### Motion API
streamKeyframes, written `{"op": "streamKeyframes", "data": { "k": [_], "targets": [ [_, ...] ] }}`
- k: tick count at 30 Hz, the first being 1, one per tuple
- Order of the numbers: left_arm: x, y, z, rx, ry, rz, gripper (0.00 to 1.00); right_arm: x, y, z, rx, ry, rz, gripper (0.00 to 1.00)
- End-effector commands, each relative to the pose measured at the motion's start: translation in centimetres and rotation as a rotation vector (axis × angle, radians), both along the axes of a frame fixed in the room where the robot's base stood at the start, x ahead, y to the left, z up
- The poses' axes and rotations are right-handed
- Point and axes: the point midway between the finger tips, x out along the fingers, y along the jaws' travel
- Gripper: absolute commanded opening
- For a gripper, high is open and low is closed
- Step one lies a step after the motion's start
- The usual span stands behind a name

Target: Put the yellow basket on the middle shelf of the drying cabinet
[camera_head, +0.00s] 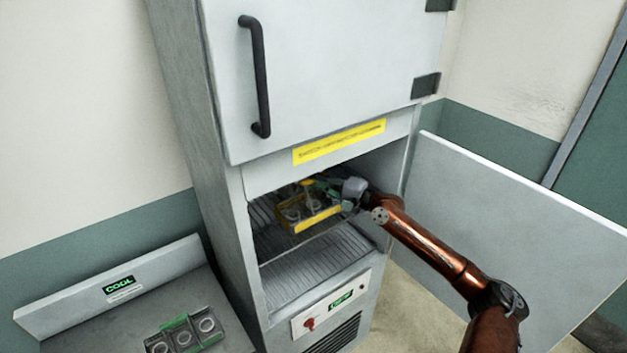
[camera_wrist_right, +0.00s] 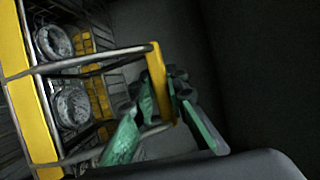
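The drying cabinet (camera_head: 232,205) has its lower compartment open, with wire shelves inside. The yellow basket (camera_head: 318,221) is inside, at the level of the upper visible shelf (camera_head: 262,213); I cannot tell if it rests on that shelf or hangs just above it. A lower wire shelf (camera_head: 310,268) is bare. My right gripper (camera_head: 318,185) reaches in from the right. In the right wrist view, its green fingers (camera_wrist_right: 162,92) are shut around the yellow grip of the basket's handle (camera_wrist_right: 155,65). Round metallic parts (camera_wrist_right: 72,105) lie in the basket. My left gripper is out of view.
The cabinet's lower door (camera_head: 500,220) stands open to the right, beside my right arm. The upper door (camera_head: 325,65) is shut. A bench marked COOL (camera_head: 120,285) at lower left holds another basket with round parts (camera_head: 185,335).

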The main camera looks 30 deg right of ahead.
Motion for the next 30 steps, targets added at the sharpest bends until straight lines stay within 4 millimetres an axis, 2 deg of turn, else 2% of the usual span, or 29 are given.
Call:
{"op": "streamKeyframes", "data": {
  "k": [6,17,20,30],
  "targets": [
    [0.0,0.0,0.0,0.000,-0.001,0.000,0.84,0.0,0.0,0.1,0.000,0.000,0.000,0.28],
    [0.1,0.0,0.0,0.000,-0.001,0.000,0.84,-0.3,-0.2,0.3,0.000,0.000,-0.001,0.28],
    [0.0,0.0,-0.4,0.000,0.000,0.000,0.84,-1.4,-0.8,0.0,0.000,0.003,-0.002,0.28],
    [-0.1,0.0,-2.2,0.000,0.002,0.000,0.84,-7.1,-3.7,-0.1,0.002,0.002,-0.001,0.28]
  ]
}}
